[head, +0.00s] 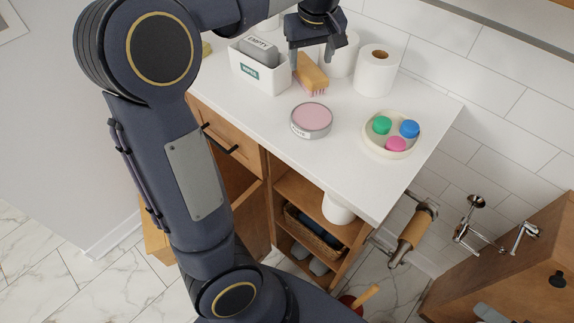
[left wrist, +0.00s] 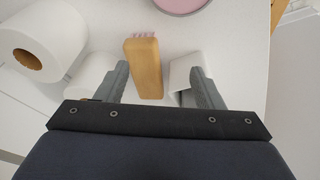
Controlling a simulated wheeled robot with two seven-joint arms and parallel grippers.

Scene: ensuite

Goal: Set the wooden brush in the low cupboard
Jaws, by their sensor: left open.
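The wooden brush (head: 311,73), with pale pink bristles, lies on the white counter in the head view, between the white bin and the paper rolls. My left gripper (head: 322,62) is open above it, one finger on each side in the picture. In the left wrist view the brush (left wrist: 144,68) lies between the open fingers (left wrist: 160,85), with no contact visible. The low cupboard under the counter has open shelves (head: 297,196) and an open door at left, partly hidden by my left arm. My right gripper is not in view.
Near the brush are a white labelled bin (head: 258,70), paper rolls (head: 376,71), a round pink-topped tin (head: 311,120) and a dish (head: 389,150) with coloured caps. A basket (head: 314,232) sits on a cupboard shelf.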

